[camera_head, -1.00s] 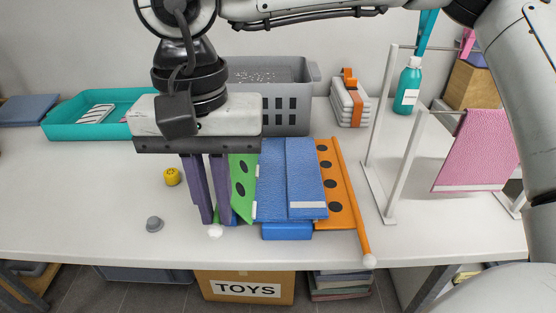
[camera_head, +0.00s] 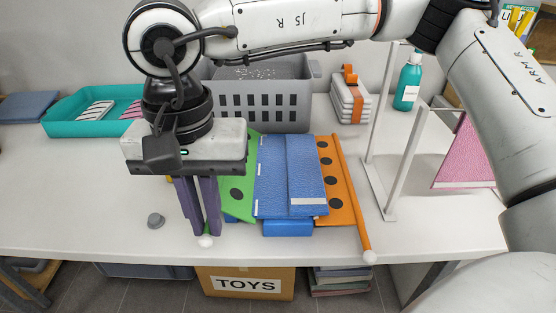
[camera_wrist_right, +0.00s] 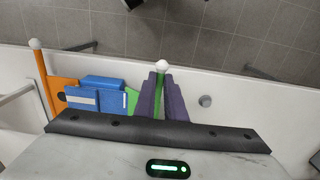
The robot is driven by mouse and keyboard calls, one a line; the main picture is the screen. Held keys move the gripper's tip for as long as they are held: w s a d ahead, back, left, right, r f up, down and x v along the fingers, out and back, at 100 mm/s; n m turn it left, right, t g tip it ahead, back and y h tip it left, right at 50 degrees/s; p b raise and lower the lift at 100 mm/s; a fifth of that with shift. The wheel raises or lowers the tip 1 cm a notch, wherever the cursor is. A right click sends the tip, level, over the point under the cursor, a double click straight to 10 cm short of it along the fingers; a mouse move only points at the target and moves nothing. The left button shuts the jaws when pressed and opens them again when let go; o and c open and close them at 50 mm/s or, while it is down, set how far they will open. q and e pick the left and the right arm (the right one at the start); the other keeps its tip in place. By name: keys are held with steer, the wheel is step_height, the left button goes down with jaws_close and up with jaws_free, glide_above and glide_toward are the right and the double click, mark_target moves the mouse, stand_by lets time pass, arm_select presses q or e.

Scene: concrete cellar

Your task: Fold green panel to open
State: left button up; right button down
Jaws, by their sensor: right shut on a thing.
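The green panel (camera_head: 239,188) with black dots sticks out to the left of a blue textured panel (camera_head: 271,175); its left edge has a rod with a white ball end (camera_head: 205,241). My right gripper (camera_head: 206,228) is shut on that green rod, pointing down. In the right wrist view, the rod lies between the purple fingers (camera_wrist_right: 161,98) and the white ball (camera_wrist_right: 162,65) shows beyond them. The orange panel (camera_head: 336,190) with black dots lies spread to the right. A blue block (camera_head: 288,228) shows under the front. The gripper hides part of the green panel. My left gripper is not in view.
A grey basket (camera_head: 262,104) stands behind the panels. A teal tray (camera_head: 64,125) is at the back left, a small grey knob (camera_head: 156,220) left of my gripper. A white rack (camera_head: 401,170) with a pink cloth (camera_head: 466,158) stands right.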

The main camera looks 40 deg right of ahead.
mark_target(205, 231)
steer(key=shift+a+f, duration=0.1)
steer(key=shift+f, duration=0.35)
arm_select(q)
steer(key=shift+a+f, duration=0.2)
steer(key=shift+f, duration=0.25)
arm_select(e)
steer(key=shift+w, duration=0.1)
